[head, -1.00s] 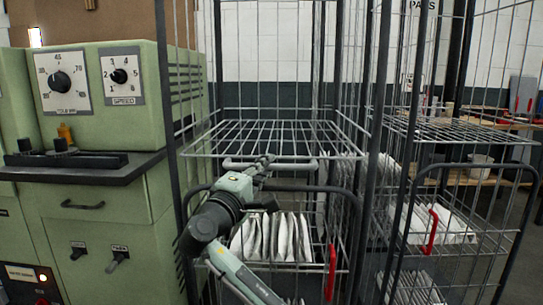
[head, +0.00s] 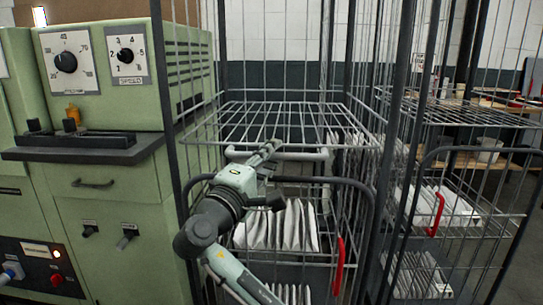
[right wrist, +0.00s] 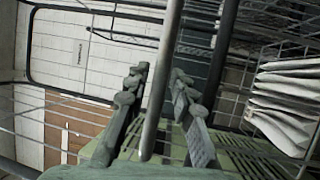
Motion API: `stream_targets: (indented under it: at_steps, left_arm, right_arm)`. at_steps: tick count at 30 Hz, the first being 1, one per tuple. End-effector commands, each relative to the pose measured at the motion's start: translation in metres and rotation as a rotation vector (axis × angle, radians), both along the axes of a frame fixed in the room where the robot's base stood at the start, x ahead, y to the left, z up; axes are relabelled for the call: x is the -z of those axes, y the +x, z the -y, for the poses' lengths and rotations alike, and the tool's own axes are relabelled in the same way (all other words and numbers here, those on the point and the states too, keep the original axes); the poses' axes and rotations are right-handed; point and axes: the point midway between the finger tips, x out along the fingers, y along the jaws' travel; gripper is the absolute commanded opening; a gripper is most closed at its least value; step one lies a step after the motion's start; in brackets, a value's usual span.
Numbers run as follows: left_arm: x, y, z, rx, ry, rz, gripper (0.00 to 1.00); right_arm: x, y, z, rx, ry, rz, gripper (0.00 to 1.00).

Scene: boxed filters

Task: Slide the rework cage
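The rework cage appears to be the tall wire roll cage (head: 270,122) in the middle of the head view, with a wire shelf, dark posts and a horizontal grey handle bar (head: 309,155) across its front. My right gripper (head: 272,150) reaches up to this bar near its middle. In the right wrist view, the bar (right wrist: 170,50) runs between the two fingers of my right gripper (right wrist: 162,82). A narrow gap shows between bar and fingers, so they look open around it. My left gripper is not in view.
White pleated filters (head: 282,228) stand in the cage's lower part, behind a dark front frame with a red latch (head: 339,265). A second wire cage (head: 460,215) with a red latch stands close on the right. A green machine (head: 110,190) stands close on the left.

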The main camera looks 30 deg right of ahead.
Motion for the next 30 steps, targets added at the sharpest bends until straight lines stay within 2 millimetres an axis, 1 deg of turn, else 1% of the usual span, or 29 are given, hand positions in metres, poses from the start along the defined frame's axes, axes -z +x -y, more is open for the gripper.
stream_targets:
  at_steps: [8,10,14,17,24,27,30]
  left_arm:
    - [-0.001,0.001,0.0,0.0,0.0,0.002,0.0]
    - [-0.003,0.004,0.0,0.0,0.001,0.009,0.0]
    - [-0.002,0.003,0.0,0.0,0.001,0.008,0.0]
    - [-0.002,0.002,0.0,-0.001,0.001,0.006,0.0]
    - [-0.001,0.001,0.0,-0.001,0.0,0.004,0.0]
    - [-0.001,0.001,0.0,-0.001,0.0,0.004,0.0]
    - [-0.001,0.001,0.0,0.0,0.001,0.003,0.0]
  right_arm:
    - [-0.001,0.0,0.0,0.0,0.0,0.001,0.34]
    - [0.0,0.0,0.0,0.0,0.0,0.001,0.34]
    - [0.002,-0.006,-0.009,-0.001,0.001,0.0,0.34]
    - [0.005,-0.015,-0.022,-0.004,0.003,0.0,0.34]
    - [0.014,-0.045,-0.064,-0.003,0.003,-0.002,0.34]
    - [0.017,-0.055,-0.078,-0.002,0.002,-0.001,0.34]
    - [0.019,-0.063,-0.088,0.0,0.001,0.0,0.34]
